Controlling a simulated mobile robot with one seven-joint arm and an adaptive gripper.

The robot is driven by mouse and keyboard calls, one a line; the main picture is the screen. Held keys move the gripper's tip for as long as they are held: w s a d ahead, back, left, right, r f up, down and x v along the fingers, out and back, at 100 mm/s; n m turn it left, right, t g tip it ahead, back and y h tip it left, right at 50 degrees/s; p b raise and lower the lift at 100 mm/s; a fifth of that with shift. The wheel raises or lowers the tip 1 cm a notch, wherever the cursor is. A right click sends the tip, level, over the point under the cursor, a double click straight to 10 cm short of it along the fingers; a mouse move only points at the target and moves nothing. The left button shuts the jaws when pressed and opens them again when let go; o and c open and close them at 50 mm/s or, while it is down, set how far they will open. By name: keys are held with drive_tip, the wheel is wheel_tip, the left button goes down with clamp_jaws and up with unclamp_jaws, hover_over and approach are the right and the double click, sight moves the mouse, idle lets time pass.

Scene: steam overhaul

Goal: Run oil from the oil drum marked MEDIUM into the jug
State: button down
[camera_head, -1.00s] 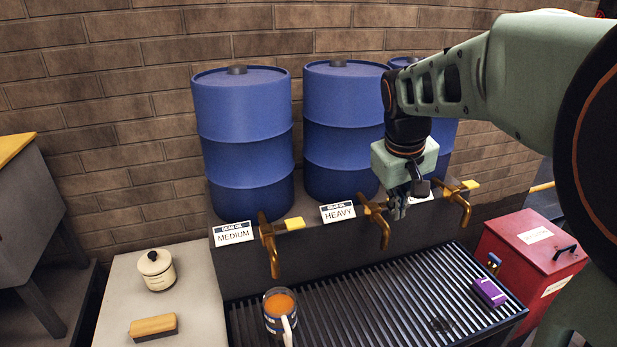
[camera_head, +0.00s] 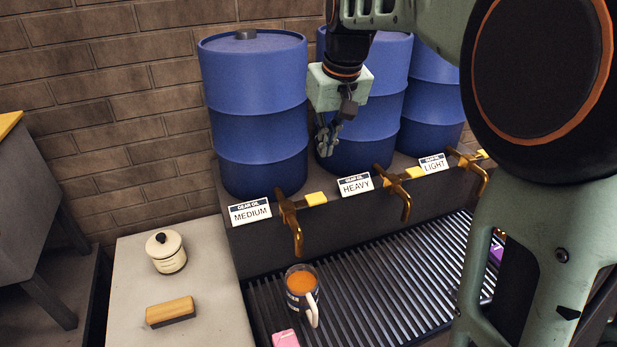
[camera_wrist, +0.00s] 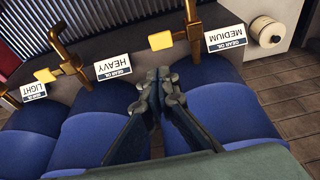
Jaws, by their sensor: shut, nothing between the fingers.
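The blue drum above the MEDIUM label (camera_head: 252,110) stands at the left of the row. Its label (camera_head: 250,211) reads GEAR OIL MEDIUM, and its brass tap (camera_head: 291,222) with a yellow handle tab (camera_head: 316,199) is just right of the label. The jug (camera_head: 302,288), with orange liquid visible in it, stands on the grating below and slightly right of the MEDIUM tap's spout. My gripper (camera_head: 328,150) is shut and empty, above the taps near the HEAVY drum. The wrist view shows the shut fingers (camera_wrist: 160,88) between the MEDIUM label (camera_wrist: 226,39) and HEAVY label (camera_wrist: 113,65).
The HEAVY tap (camera_head: 400,190) and LIGHT tap (camera_head: 470,170) are to the right. A slatted grating (camera_head: 385,265) lies under the taps. A lidded pot (camera_head: 167,254) and a wooden-backed brush (camera_head: 171,311) sit on the left counter. A pink block (camera_head: 286,339) shows at the bottom.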

sight(316, 196)
drive_tip(key=shift+a, duration=0.2)
drive_tip(key=x, duration=0.9)
drive_tip(key=s+p+x, duration=0.1)
drive_tip(key=x, duration=0.3)
drive_tip(key=shift+w+d+f, duration=0.15)
drive_tip(key=shift+f, duration=0.35)
